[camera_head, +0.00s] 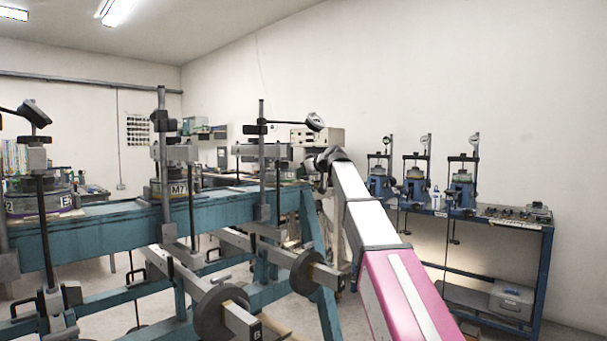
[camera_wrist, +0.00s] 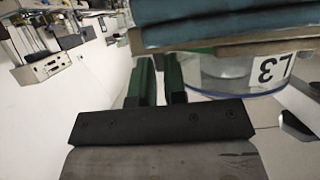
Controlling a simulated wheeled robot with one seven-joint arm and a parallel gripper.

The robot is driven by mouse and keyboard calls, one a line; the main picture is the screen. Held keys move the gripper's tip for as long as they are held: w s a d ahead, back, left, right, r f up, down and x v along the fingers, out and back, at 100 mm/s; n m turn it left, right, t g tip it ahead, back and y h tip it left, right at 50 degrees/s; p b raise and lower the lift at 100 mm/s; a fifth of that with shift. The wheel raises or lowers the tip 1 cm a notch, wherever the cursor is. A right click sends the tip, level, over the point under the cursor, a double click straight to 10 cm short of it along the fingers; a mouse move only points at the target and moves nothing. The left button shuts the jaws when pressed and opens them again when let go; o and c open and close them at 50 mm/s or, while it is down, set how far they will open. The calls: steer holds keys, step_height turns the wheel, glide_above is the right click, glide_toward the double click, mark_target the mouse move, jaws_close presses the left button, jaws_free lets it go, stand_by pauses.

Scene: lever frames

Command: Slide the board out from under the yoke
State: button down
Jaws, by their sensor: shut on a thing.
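In the wrist view, which looks upside down, a thin tan board (camera_wrist: 260,43) lies between the teal beam (camera_wrist: 225,12) and a clear round cell (camera_wrist: 235,75) labelled L3. My gripper (camera_wrist: 157,62) shows two dark green fingers meeting the board near its left end. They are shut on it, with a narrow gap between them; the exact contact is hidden. In the head view, my arm reaches to the rightmost lever frame, where a grey yoke (camera_head: 262,152) crosses above the beam (camera_head: 120,230). My fingers are hidden there.
More lever frames with cells, one labelled M7 (camera_head: 176,187), stand along the beam to the left. Lever arms with round weights (camera_head: 222,312) hang in front, near my arm. A blue bench (camera_head: 500,222) with small devices stands against the right wall.

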steer(key=shift+w, duration=0.6)
steer(key=c, duration=1.1)
jaws_free()
steer(key=shift+d+f, duration=0.1)
steer(key=shift+d, duration=0.05)
steer(key=shift+s+a+f, duration=0.1)
steer(key=shift+s+a, duration=0.15)
steer(key=shift+s, duration=0.1)
steer(key=v, duration=1.1)
steer(key=shift+d, duration=0.15)
